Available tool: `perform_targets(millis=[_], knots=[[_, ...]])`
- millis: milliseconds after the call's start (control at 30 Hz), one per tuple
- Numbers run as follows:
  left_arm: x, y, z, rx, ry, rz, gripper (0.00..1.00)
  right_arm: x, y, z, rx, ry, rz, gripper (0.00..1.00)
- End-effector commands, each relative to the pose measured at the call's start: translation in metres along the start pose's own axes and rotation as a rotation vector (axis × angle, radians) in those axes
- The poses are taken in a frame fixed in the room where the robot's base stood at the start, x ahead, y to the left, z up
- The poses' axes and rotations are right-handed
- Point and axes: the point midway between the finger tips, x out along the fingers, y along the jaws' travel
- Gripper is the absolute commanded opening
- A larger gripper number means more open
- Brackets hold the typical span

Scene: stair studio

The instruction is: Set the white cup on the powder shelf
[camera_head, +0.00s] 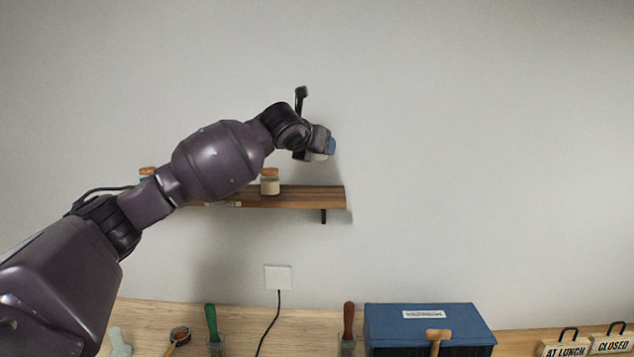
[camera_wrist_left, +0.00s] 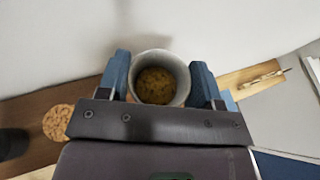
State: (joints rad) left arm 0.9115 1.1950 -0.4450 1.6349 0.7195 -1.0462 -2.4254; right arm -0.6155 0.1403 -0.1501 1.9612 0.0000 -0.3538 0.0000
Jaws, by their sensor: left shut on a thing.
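The white cup (camera_wrist_left: 183,72) sits between the blue fingers of my left gripper (camera_wrist_left: 160,82) in the left wrist view, seen from above with something brown inside. In the head view my left gripper (camera_head: 328,147) is up by the wall, and only a little of the pale cup (camera_head: 319,157) shows under it. The wooden powder shelf (camera_head: 310,196) is below, with its right end under the gripper in the picture. A visible gap separates cup and shelf. My right gripper is not in view.
A cork-lidded jar (camera_head: 270,184) stands on the shelf, left of the gripper; another jar (camera_head: 148,173) is partly hidden by my arm. The shelf's right end looks bare. Below, a bench (camera_head: 260,318) holds brushes and a blue box (camera_head: 420,322).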

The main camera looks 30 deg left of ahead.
Motion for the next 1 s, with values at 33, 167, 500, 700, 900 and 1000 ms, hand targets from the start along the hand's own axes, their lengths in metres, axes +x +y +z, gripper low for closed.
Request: perform_targets(millis=[33,167,500,700,900,1000], knots=[[0.005,0.0,-0.011,-0.001,0.005,-0.001,0.35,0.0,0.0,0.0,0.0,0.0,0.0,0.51],[0.012,0.0,-0.03,-0.001,0.002,-0.001,0.35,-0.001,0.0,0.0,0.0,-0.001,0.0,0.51],[0.021,-0.001,-0.051,-0.001,0.001,-0.001,0.35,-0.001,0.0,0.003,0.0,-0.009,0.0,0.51],[0.032,-0.001,-0.076,-0.002,0.003,-0.001,0.35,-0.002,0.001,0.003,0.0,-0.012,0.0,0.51],[0.033,0.0,-0.08,-0.001,-0.002,0.0,0.35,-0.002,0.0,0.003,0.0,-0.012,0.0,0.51],[0.033,0.0,-0.08,-0.001,-0.001,0.0,0.35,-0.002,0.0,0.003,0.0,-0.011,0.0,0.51]])
